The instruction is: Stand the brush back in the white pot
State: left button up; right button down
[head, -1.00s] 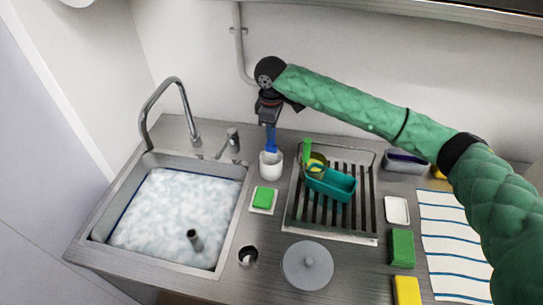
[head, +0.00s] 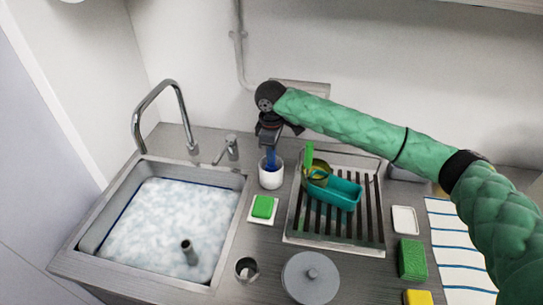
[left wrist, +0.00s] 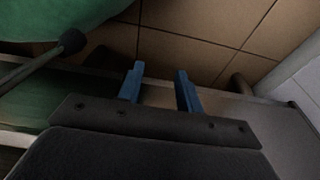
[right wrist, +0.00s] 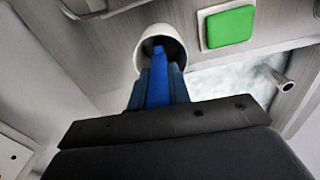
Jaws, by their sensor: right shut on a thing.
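The white pot (head: 271,179) stands on the steel counter between the sink and the drying rack. My right gripper (head: 269,152) is directly above it, pointing down and shut on the blue brush. In the right wrist view the brush (right wrist: 158,82) runs from between the fingers into the mouth of the pot (right wrist: 152,42). Its lower end is hidden inside the pot, so I cannot tell whether it touches the bottom. My left gripper (left wrist: 160,85) shows only in the left wrist view, open and empty, over a tiled floor.
A foamy sink (head: 165,225) with a tap lies left of the pot. A green sponge (head: 263,206) on a white dish is just in front. The drying rack (head: 333,237) with a teal container (head: 335,192) is close on the right. A grey lid (head: 310,277) lies nearer.

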jog(key=shift+f, duration=0.1)
dwell(0.3)
jog(key=c, duration=1.3)
grip_release()
jog(key=shift+f, duration=0.1)
